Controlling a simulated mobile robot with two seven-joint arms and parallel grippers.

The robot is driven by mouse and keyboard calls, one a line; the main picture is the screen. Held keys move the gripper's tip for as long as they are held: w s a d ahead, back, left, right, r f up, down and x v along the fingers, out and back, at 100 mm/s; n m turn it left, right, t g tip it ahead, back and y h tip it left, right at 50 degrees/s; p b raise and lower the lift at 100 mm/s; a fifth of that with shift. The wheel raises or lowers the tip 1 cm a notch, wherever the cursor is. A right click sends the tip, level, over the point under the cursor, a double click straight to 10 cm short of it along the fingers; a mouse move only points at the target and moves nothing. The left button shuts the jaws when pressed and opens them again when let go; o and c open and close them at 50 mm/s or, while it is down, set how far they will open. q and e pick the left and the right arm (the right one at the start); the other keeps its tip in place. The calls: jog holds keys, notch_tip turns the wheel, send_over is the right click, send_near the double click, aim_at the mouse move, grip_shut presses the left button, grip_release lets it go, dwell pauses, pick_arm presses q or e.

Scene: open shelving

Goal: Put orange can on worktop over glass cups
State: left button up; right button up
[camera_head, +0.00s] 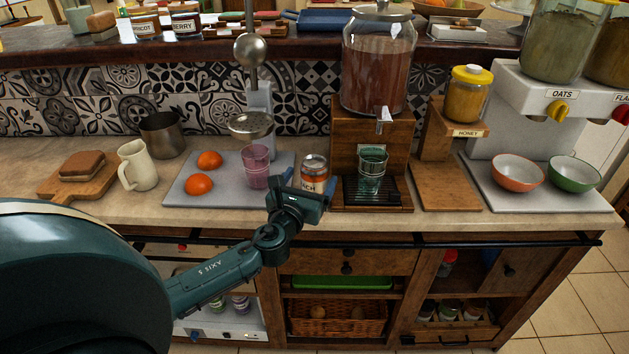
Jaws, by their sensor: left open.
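The orange can (314,166), with a pale label ending in "ACH", stands upright on the worktop (440,220) between two glass cups. A pink glass cup (256,168) is to its left, under the juicer. A green glass cup (371,172) is to its right, on the black drip tray of the drink dispenser. My left gripper (309,181) is open at the can, with one blue fingertip to each side of it. The gripper body hides the can's lower part. I cannot tell whether the fingers touch the can. My right gripper is out of view.
Two oranges (198,184) lie on the grey board beside the pink cup. The wooden dispenser stand (400,140) rises close right of the can. A honey stand (445,170) and bowls (516,174) are farther right. A dark upper ledge (180,52) runs behind.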

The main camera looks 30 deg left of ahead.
pick_arm(q)
jog(key=x, duration=0.3)
jog(key=shift+w, duration=0.3)
jog(key=shift+c, duration=0.2)
jog(key=shift+r, duration=0.1)
jog(key=c, duration=1.4)
